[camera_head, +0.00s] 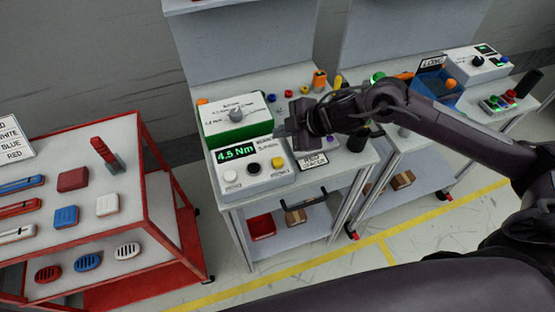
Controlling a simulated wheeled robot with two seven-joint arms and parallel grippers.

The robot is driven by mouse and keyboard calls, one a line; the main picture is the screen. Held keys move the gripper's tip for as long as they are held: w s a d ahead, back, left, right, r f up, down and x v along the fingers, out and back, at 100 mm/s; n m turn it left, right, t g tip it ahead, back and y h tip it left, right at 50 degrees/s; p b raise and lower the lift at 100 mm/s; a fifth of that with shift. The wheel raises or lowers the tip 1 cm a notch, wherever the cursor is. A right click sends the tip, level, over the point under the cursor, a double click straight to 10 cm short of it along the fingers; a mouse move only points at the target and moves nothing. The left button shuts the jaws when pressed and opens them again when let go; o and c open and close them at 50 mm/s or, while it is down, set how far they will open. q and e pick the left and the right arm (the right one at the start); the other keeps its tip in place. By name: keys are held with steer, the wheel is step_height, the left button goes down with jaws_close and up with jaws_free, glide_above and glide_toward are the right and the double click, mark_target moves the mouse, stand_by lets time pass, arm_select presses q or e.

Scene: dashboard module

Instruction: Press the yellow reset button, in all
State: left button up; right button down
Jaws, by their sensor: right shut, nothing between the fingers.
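The yellow button (277,163) sits on the sloped top of a light grey control box (262,182), to the right of a black button (253,167) and a white button (230,175). The box's green display (236,152) reads 4.5 Nm. My right gripper (279,132) comes in from the right and is shut with nothing in it. In the picture its tip is just above and behind the yellow button, apart from it. The gripper hides part of the box's back right area. My left gripper is out of view.
Small coloured parts lie at the back of the bench. A red cart (145,190) stands at left, another bench at right.

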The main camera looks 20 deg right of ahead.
steer(key=b, duration=0.7)
glide_above(282, 162)
step_height(282, 162, down, 7)
steer(key=shift+a+f, duration=0.1)
steer(key=shift+f+b, duration=0.35)
steer(key=shift+f, duration=0.4)
steer(key=shift+s+f, duration=0.1)
steer(key=shift+f, duration=0.05)
stand_by(0.8)
steer(key=shift+f, duration=0.3)
steer(key=shift+f+b, duration=0.5)
steer(key=shift+f, duration=0.05)
stand_by(0.6)
steer(key=shift+r, duration=0.1)
steer(key=shift+r+p, duration=0.9)
steer(key=shift+p, duration=0.05)
